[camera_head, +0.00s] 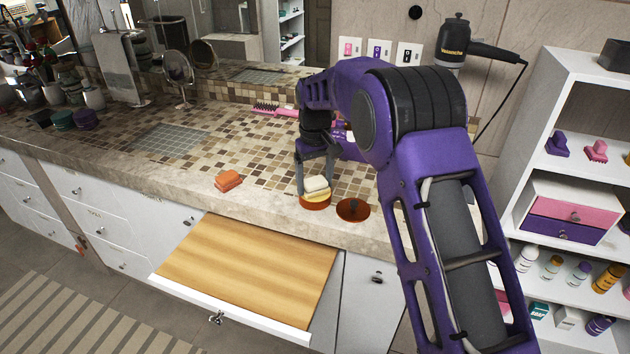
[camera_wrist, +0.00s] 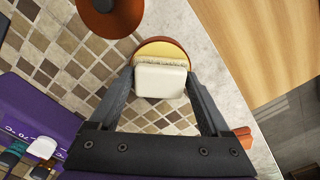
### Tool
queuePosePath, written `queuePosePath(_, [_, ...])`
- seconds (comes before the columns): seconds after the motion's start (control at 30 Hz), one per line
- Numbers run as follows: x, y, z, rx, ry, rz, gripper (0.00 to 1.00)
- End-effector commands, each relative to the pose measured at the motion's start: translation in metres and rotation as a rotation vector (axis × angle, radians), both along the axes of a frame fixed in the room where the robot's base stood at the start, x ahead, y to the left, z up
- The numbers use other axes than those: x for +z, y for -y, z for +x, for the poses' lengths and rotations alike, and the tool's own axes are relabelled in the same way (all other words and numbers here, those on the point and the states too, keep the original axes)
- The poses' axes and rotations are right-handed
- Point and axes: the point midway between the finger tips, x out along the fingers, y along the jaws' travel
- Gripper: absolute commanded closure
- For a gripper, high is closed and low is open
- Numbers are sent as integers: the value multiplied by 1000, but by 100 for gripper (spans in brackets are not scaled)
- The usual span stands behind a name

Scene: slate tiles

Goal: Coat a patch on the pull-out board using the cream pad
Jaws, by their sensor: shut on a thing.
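My gripper (camera_head: 315,176) is shut on the cream pad (camera_head: 317,184), a pale block with rounded edges. In the wrist view the pad (camera_wrist: 160,81) sits between the two fingers, with a rough-looking strip along its far edge. The pad is at the mouth of a round terracotta-coloured pot (camera_head: 315,204) that holds something yellow (camera_wrist: 160,48). I cannot tell whether the pad touches the yellow. The wooden pull-out board (camera_head: 250,268) extends below the counter's front edge, and its visible surface looks bare. It also shows in the wrist view (camera_wrist: 265,40).
A dark reddish-brown round disc (camera_head: 352,209) lies right of the pot near the counter edge. An orange block (camera_head: 228,180) lies to the left. A pink comb-like item (camera_head: 266,108) lies farther back. A white shelf unit (camera_head: 540,130) stands at right. The tiled counter between is mostly clear.

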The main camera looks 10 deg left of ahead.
Motion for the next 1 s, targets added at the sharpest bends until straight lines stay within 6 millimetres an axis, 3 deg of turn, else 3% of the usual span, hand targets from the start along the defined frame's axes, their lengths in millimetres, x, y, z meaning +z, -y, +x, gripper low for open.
queuePosePath(0.27, [5,0,-1,0,-4,-2,63])
queuePosePath(1.0, [64,0,0,0,0,0,63])
